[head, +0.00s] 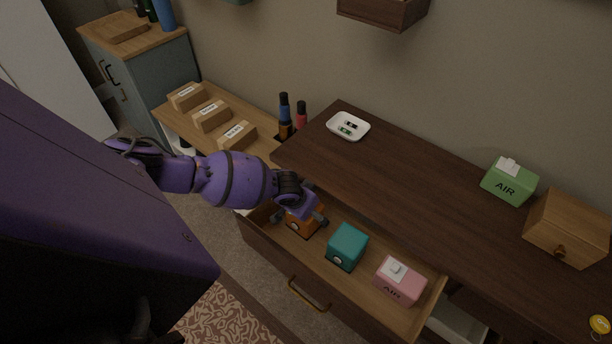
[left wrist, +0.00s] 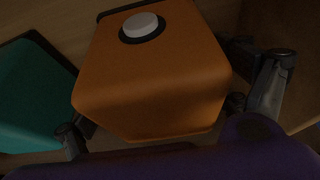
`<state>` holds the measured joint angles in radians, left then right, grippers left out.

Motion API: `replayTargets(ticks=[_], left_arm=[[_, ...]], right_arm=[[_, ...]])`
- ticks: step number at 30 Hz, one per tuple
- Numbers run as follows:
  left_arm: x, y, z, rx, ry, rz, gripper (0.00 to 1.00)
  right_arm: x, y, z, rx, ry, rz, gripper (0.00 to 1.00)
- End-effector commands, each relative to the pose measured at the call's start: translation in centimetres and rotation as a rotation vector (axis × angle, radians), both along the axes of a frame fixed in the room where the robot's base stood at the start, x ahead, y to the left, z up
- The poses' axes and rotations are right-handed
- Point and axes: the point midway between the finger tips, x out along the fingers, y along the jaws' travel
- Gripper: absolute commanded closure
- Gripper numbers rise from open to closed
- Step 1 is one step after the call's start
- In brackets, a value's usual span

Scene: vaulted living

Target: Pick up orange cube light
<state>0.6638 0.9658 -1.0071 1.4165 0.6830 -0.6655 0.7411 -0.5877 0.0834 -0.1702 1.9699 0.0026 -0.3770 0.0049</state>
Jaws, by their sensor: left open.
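The orange cube light (head: 302,222) sits in the open drawer at its left end, partly hidden under my left gripper in the head view. In the left wrist view the orange cube light (left wrist: 155,75) fills the middle, with a round white button in a dark ring on one face. My left gripper (head: 304,216) is open, with one finger at each side of the cube. In the left wrist view the left gripper (left wrist: 170,118) shows a finger at lower left and one at right; I cannot tell whether they touch the cube. My right gripper is not in view.
In the drawer (head: 270,241), a teal cube (head: 347,246) and a pink box (head: 400,281) stand to the right of the orange one. The dark cabinet top (head: 420,185) holds a white dish (head: 348,126), a green box (head: 509,182) and a wooden box (head: 568,228).

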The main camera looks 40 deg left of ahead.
Motion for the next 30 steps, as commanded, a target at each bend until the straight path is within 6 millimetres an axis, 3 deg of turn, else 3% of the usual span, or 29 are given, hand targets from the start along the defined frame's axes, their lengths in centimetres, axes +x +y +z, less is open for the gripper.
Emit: replayTargets(ticks=[5,17,26,30], left_arm=[[0.1,0.0,0.1,0.000,-0.002,0.000,0.08],[0.0,0.0,0.1,0.000,-0.001,0.000,0.58],[0.0,0.0,0.2,0.000,0.000,0.000,0.58],[0.0,0.1,1.2,0.001,-0.001,0.000,0.58]], right_arm=[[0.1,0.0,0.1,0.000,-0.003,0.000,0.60],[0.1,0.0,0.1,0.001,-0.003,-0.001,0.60],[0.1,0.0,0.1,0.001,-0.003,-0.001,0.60],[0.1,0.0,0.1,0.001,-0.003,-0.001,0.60]])
